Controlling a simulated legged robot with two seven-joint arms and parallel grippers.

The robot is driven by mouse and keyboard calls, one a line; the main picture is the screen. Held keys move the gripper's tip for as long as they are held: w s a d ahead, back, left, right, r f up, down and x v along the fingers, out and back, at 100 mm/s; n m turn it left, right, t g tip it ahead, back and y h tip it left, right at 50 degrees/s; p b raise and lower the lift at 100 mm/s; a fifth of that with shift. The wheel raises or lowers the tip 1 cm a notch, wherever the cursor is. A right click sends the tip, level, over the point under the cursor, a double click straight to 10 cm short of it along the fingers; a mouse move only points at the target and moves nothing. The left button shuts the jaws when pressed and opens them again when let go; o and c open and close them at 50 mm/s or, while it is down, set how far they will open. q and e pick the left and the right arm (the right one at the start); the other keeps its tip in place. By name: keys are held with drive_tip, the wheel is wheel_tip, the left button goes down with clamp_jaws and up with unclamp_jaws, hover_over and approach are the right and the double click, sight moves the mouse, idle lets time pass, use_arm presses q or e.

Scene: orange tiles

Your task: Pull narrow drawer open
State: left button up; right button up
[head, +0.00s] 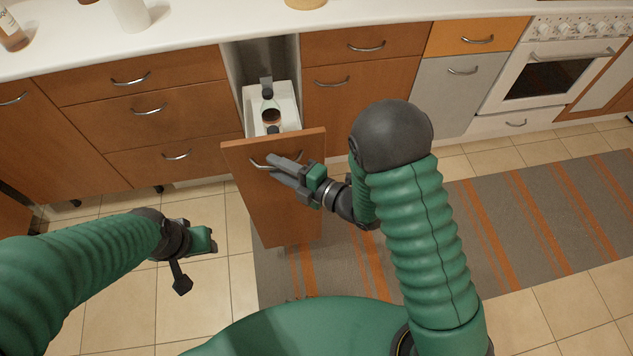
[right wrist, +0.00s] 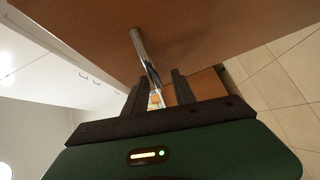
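The narrow drawer (head: 273,190) has a tall brown front and stands pulled out from its slot in the cabinet row. A white bin with a bottle (head: 271,115) shows inside it. Its metal bar handle (head: 262,165) is partly hidden by my right gripper (head: 272,166). In the right wrist view the handle (right wrist: 145,55) runs between the two dark fingers of my right gripper (right wrist: 160,85). These fingers are apart, with a gap beside the bar. My left gripper (head: 198,262) is open and empty above the floor, left of the drawer.
Closed brown drawers (head: 145,110) flank the slot. A white oven (head: 555,75) stands at the right. A striped rug (head: 510,230) covers the floor at the right. The tiled floor (head: 110,290) is clear at the left. Bottles stand on the white counter (head: 200,25).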

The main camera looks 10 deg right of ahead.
drive_tip(key=p+v, duration=0.5)
drive_tip(key=v, duration=1.1)
drive_tip(key=shift+a, duration=0.1)
